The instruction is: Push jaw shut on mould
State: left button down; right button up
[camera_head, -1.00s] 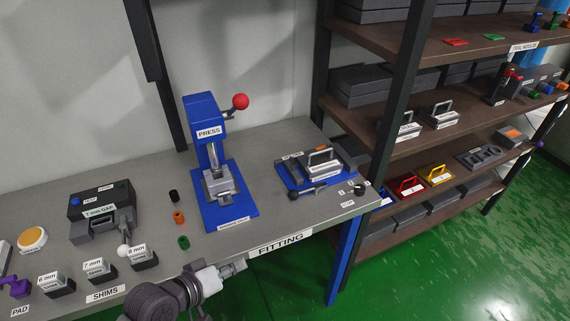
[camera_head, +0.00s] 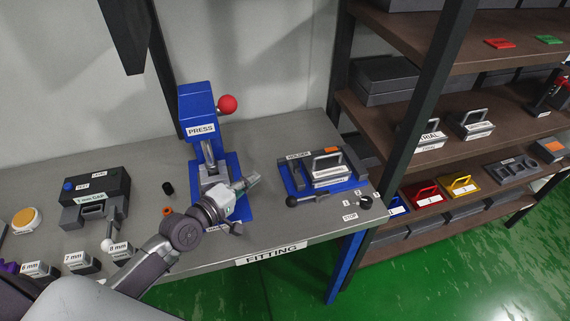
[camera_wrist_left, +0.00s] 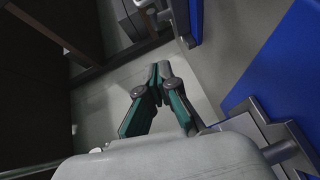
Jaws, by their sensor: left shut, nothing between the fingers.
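The holder (camera_head: 357,181) is a blue base with grey bars on the fitting bench, right of the press. The mould (camera_head: 333,178), a grey block with a loop handle and a white label, sits in it. I cannot tell which bar is the jaw, or if it touches the mould. A lever with a black knob (camera_head: 292,201) lies along the holder's front. My left gripper (camera_head: 254,181) is shut and empty, in front of the press and left of the holder, apart from it. Its closed fingertips show in the left wrist view (camera_wrist_left: 160,68). My right gripper is out of view.
The blue press (camera_head: 199,105) with a red ball handle stands behind my left gripper. A grey gauge box (camera_head: 95,190) and shim blocks (camera_head: 80,262) are at the left. A small round stop (camera_head: 366,202) is at the bench's right corner. Shelves (camera_head: 445,150) stand at the right.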

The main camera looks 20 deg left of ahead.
aim_at(296, 165)
pick_arm(q)
jog(key=x, duration=0.7)
jog(key=shift+p, duration=0.35)
jog(key=d, duration=0.1)
jog(key=d+p, duration=0.1)
jog(key=w, duration=0.1)
jog(key=shift+w+d+f, duration=0.1)
jog(key=shift+d+f, duration=0.15)
jog(key=shift+d, duration=0.15)
jog(key=shift+w+d+f, duration=0.2)
jog(key=shift+d+f, duration=0.05)
jog(key=shift+d, duration=0.15)
jog(key=shift+w+d+r+p, duration=0.1)
jog(key=shift+w+d+p, duration=0.2)
jog(key=shift+d, duration=0.3)
jog(key=shift+w+d+r+p, duration=0.1)
jog(key=shift+w+d+p, duration=0.05)
jog(key=shift+w+d, duration=0.4)
jog(key=shift+d+f, duration=0.1)
jog(key=shift+d, duration=0.15)
jog(key=shift+a, duration=0.1)
